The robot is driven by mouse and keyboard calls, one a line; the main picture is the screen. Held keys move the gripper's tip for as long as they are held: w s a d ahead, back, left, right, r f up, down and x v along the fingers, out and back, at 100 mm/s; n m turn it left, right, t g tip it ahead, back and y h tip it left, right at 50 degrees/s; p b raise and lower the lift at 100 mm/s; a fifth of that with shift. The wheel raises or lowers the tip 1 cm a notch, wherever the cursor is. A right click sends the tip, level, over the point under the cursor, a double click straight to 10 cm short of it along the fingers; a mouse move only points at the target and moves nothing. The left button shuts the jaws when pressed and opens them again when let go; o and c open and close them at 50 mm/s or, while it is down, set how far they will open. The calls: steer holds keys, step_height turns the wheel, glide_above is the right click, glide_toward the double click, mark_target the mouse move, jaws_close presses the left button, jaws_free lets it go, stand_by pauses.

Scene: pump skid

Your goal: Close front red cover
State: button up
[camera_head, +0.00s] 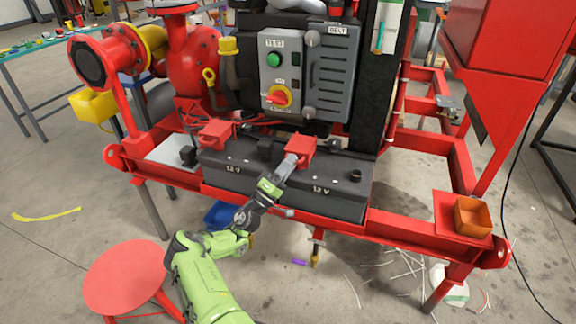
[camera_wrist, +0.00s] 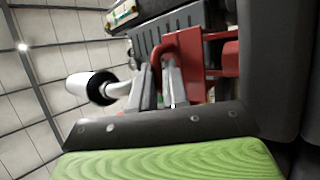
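Two red covers sit on the black batteries (camera_head: 335,192) marked 12V. One red cover (camera_head: 217,133) is at the back left; the other red cover (camera_head: 301,148) is nearer my arm and looks raised. My gripper (camera_head: 288,162) reaches up to this nearer cover, fingertips at its left lower side. In the wrist view, the red cover (camera_wrist: 205,58) has a curved handle-like part by the fingertips of my gripper (camera_wrist: 160,75). The two grey fingers stand close together with a narrow gap. I cannot tell whether they press on the red part.
A grey control box (camera_head: 305,70) with a green button and a red-yellow switch stands behind the batteries. A red frame (camera_head: 395,228) runs along the front. A red stool (camera_head: 125,278) is at lower left. An orange bin (camera_head: 472,216) sits at right.

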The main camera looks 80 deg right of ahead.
steer(key=v, duration=1.5)
steer(key=shift+a+f+p, duration=0.15)
steer(key=shift+a+p, duration=0.15)
steer(key=shift+p, duration=0.1)
steer(key=shift+w, duration=0.15)
steer(key=w+a+r+t+y, duration=0.55)
steer(key=a+y, duration=0.25)
steer(key=a, duration=0.2)
steer(key=w+a+r+t+y, duration=0.4)
steer(key=a+r+t+y, duration=0.2)
steer(key=a+y, duration=0.25)
steer(key=s+a+r+n+t+y, duration=0.2)
steer(key=s+a+r+n+t, duration=0.1)
steer(key=a, duration=0.5)
steer(key=s+a+r+n+t+y, duration=0.1)
steer(key=s+a+r+n+t, duration=0.25)
steer(key=a, duration=0.45)
steer(key=s+a+r+n+t+y, duration=0.2)
steer(key=s+a+r+n, duration=0.15)
steer(key=a, duration=0.45)
step_height(320, 180, up, 16)
steer(key=p, duration=1.7)
steer(key=shift+w+d+h, duration=0.25)
steer(key=shift+w+h, duration=0.1)
steer(key=shift+w, duration=0.15)
